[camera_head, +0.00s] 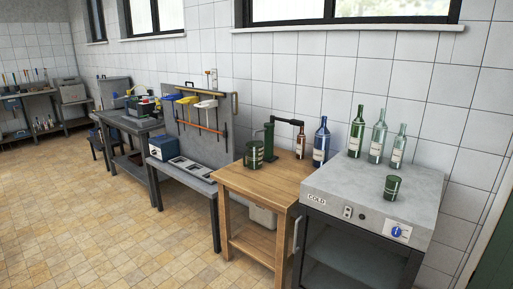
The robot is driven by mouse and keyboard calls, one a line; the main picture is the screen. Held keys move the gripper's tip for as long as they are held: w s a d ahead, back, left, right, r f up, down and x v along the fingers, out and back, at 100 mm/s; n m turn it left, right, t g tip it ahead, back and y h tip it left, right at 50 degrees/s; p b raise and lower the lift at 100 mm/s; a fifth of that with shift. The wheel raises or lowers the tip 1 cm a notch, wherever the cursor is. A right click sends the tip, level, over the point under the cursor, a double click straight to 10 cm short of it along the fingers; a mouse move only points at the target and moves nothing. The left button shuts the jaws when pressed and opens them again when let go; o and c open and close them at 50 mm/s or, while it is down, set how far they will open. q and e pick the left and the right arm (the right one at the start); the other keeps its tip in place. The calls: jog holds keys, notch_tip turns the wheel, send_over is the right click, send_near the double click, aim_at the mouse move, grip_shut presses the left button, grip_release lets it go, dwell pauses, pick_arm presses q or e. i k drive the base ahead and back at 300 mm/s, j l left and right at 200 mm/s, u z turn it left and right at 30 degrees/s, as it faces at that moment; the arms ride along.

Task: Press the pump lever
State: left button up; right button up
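A dark green pump (268,143) stands at the back of the wooden table, near the tiled wall. Its black lever (287,121) reaches out to the right from the top of the pump, roughly level. The lever's right end is over or near a small brown bottle (300,144); I cannot tell whether they touch. A dark green can (254,155) stands just left of the pump and partly hides its base. Neither of my grippers is in view.
The wooden table (265,181) has a bare front. A blue bottle (321,145) stands right of the lever. The grey cold cabinet (350,193) on the right carries several bottles and a green can (391,188). A grey bench (197,170) stands left. Tiled floor (110,225) in front is clear.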

aim_at(296, 123)
jog(key=i+z, duration=0.15)
jog(key=i, duration=0.5)
jog(key=i+j+z, duration=0.15)
jog(key=i, duration=0.45)
jog(key=i+j, duration=0.25)
jog(key=j, duration=0.15)
jog(key=i+j+z, duration=0.15)
jog(key=i+j, duration=0.35)
jog(key=j, duration=0.3)
jog(key=i+j+z, duration=0.1)
jog(key=i+j, duration=0.15)
jog(key=j, duration=0.15)
jog(key=i+j+z, duration=0.1)
jog(key=i+j, duration=0.15)
jog(key=j, duration=0.2)
jog(key=i+j, duration=0.2)
jog(key=j, duration=0.25)
jog(key=i+j+z, duration=0.15)
jog(key=j, duration=0.3)
jog(key=i+j, duration=0.25)
jog(key=j, duration=0.2)
